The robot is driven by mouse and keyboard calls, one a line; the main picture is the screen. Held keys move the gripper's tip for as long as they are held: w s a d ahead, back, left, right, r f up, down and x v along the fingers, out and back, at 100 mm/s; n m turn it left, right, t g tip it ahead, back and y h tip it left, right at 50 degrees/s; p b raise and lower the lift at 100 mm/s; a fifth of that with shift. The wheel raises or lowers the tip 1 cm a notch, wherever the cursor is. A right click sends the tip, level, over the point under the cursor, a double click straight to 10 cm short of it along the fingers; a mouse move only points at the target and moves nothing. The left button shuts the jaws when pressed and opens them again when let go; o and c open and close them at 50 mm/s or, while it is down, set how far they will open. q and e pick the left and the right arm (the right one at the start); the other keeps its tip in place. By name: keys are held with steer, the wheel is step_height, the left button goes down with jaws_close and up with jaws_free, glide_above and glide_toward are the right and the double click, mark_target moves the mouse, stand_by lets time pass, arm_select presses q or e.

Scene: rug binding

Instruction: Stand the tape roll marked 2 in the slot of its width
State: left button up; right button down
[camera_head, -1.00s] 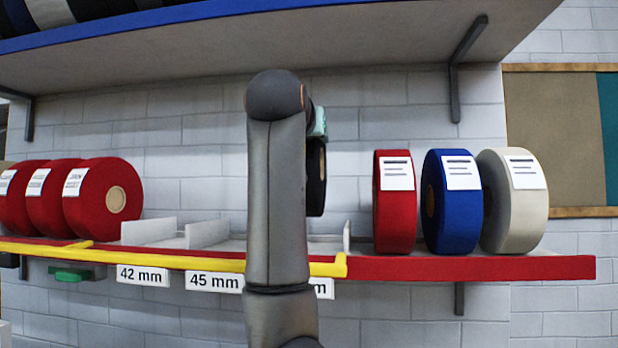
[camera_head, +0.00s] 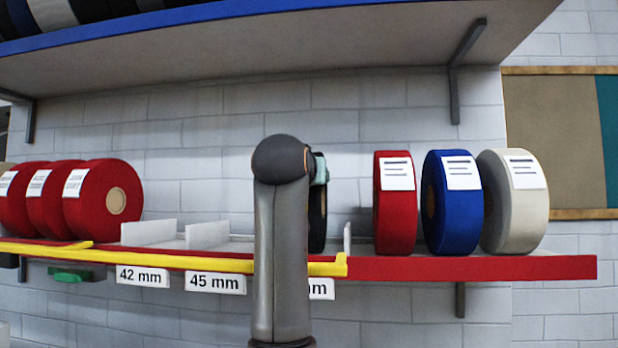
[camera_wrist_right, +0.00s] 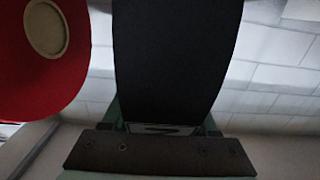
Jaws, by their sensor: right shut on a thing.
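A black tape roll (camera_head: 318,215) shows as a narrow upright strip behind my right arm in the head view. Its lower edge is down at shelf level, left of a thin divider (camera_head: 347,237); I cannot tell whether it touches the shelf. My right gripper (camera_head: 320,170) is shut on this roll near its top. In the wrist view the black roll (camera_wrist_right: 178,55) fills the middle, with a label whose mark is mostly cut off between the fingers. The slots' labels read 42 mm (camera_head: 142,276) and 45 mm (camera_head: 215,283); a third label (camera_head: 321,289) is mostly hidden.
Several red rolls (camera_head: 100,200) stand at the left. A red roll (camera_head: 395,215), a blue roll (camera_head: 455,210) and a cream roll (camera_head: 515,205) stand at the right of the shelf (camera_head: 480,268). White dividers (camera_head: 207,235) bound the slots. An upper shelf (camera_head: 300,60) hangs above.

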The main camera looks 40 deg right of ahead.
steer(key=shift+c, duration=0.8)
jaws_free()
arm_select(q)
steer(key=shift+w+d+f+b, duration=0.35)
steer(key=shift+d+f+b, duration=0.3)
steer(key=shift+b, duration=0.45)
arm_select(e)
steer(key=v, duration=1.2)
steer(key=shift+r, duration=0.2)
steer(key=shift+a, duration=0.1)
